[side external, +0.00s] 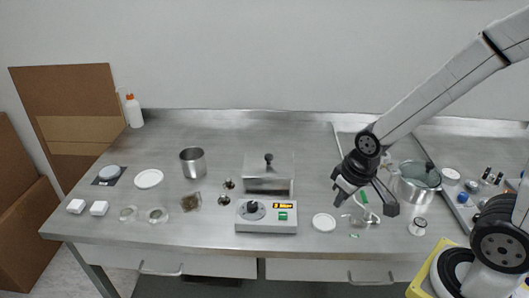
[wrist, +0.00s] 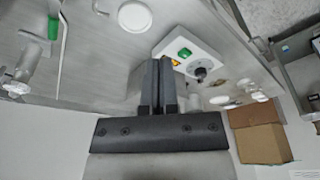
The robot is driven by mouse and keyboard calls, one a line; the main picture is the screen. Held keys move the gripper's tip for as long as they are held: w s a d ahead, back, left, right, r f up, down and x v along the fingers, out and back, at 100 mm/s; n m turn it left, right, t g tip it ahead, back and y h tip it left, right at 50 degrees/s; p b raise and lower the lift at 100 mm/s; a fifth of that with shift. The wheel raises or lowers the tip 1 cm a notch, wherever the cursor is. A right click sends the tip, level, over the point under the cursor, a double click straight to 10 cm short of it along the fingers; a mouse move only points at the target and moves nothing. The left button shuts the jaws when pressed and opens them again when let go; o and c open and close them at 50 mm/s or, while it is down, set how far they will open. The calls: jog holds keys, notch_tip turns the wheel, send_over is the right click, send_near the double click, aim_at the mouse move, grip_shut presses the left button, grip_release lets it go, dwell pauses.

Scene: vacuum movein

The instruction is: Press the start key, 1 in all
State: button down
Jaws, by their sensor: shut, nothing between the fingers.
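The white control unit (side external: 250,226) stands at the bench's front middle, with a dark knob (side external: 252,206), an orange display (side external: 283,206) and a green start key (side external: 283,216). In the wrist view the unit shows beyond the fingers, with the green key (wrist: 185,52) and knob (wrist: 200,72) clear and the orange display partly hidden by a finger. My gripper (side external: 390,209) is right of the unit in the side view, above the bench and apart from the key. Its two dark fingers (wrist: 158,62) are together, with nothing between them.
A metal box with a knobbed lid (side external: 268,175) stands behind the unit. A white dish (side external: 324,222) lies between unit and gripper. A metal cup (side external: 193,162) stands left.

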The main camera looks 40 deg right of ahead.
jog(key=shift+w, duration=0.15)
jog(key=n+t+y, duration=0.4)
jog(key=n+t, duration=0.2)
jog(key=n, duration=0.8)
send_over(286, 215)
jog(key=shift+f, duration=0.1)
jog(key=shift+f, duration=0.15)
jog(key=shift+f, duration=4.25)
